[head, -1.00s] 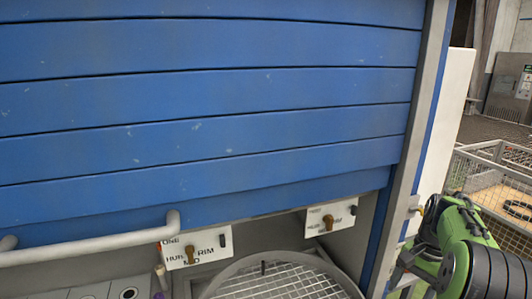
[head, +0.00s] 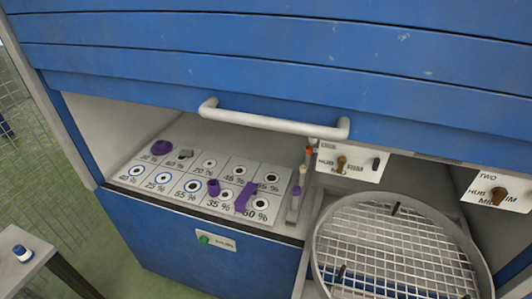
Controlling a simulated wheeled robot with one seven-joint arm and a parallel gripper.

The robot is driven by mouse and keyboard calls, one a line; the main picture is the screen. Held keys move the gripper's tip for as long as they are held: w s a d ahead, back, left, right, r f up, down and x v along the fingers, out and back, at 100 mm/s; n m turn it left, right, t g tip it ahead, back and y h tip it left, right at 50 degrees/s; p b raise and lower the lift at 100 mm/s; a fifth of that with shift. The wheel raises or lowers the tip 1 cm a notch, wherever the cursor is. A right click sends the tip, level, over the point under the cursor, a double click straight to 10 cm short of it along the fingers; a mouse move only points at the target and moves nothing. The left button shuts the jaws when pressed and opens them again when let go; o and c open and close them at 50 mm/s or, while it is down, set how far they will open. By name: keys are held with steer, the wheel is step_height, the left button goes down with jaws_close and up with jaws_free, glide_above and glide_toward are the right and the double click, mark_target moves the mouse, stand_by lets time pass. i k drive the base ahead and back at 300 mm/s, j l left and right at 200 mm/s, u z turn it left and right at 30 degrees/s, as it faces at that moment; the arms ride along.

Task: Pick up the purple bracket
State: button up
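A purple elongated piece (head: 245,197), which looks like the bracket, lies on the white labelled panel (head: 135,181) inside the blue cabinet, near the panel's right side. It rests across the area between the 35 % and 60 % marks. Two other purple parts are on the same panel: a wide ring-like one (head: 161,147) at the back left and a small round one (head: 213,187) nearer the front. My gripper is not in the head view.
A blue slatted shutter (head: 270,50) with a white handle (head: 265,122) hangs above the panel, partly raised. A round wire-mesh turntable (head: 395,250) stands to the right. Thin upright pieces (head: 298,185) stand between panel and turntable. A grey table (head: 25,255) is at lower left.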

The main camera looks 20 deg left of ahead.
mark_target(250, 188)
steer(key=u, duration=1.25)
steer(key=i+j+u, duration=0.2)
steer(key=u, duration=0.15)
steer(key=i+j+u, duration=0.25)
steer(key=u, duration=0.15)
steer(key=i+j+u, duration=0.15)
steer(key=u, duration=0.2)
steer(key=i+l+u, duration=0.25)
steer(key=u, duration=0.15)
steer(key=i, duration=0.05)
